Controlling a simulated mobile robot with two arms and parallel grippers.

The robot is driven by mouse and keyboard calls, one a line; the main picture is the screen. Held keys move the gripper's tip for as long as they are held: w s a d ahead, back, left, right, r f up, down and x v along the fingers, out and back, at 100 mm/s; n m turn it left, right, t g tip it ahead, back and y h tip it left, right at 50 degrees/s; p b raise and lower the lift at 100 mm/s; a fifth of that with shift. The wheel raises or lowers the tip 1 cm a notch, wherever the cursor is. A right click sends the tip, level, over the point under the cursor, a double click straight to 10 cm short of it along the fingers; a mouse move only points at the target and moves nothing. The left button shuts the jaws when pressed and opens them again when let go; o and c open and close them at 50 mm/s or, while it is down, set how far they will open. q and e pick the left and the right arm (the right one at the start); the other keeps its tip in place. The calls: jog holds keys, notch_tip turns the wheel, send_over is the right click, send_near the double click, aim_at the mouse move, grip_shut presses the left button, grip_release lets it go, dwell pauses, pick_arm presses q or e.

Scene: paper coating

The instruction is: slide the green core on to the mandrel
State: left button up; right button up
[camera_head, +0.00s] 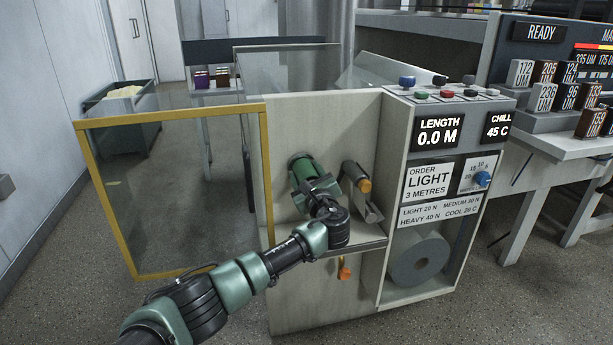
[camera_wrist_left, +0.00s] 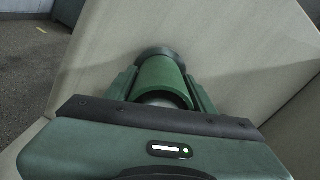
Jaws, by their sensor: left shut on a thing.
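The green core (camera_head: 302,166) is at the cream front panel of the machine, in the left part of its bay. It also shows in the wrist view (camera_wrist_left: 158,74), end-on to the panel, with a dark round flange (camera_wrist_left: 158,52) at its far end. A pale rounded surface (camera_wrist_left: 160,99) shows in the core's near opening; I cannot tell whether it is the mandrel or the core's inside. My left gripper (camera_head: 315,184) is shut on the core, one finger on each side. The wrist view (camera_wrist_left: 160,87) shows both fingers against it. My right gripper is not in view.
A grey roller with an orange end (camera_head: 358,178) sticks out just right of the core. A shelf edge (camera_head: 345,249) and an orange handle (camera_head: 345,269) lie below. An open yellow-framed glass door (camera_head: 266,170) stands to the left. A grey roll (camera_head: 417,258) sits lower right.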

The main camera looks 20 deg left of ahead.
aim_at(307, 176)
pick_arm(q)
jog(key=o, duration=1.4)
jog(key=shift+a+r, duration=0.1)
jog(key=shift+r, duration=0.05)
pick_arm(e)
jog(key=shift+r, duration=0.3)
pick_arm(q)
jog(key=shift+s+d, duration=0.2)
jog(key=shift+d, duration=0.05)
jog(key=p+v, duration=0.1)
jog(key=v, duration=0.6)
jog(key=shift+s+d+p, duration=0.1)
jog(key=shift+s+p, duration=0.05)
jog(key=shift+p, duration=0.25)
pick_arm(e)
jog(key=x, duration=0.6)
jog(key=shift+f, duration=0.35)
pick_arm(q)
jog(key=shift+f, duration=0.25)
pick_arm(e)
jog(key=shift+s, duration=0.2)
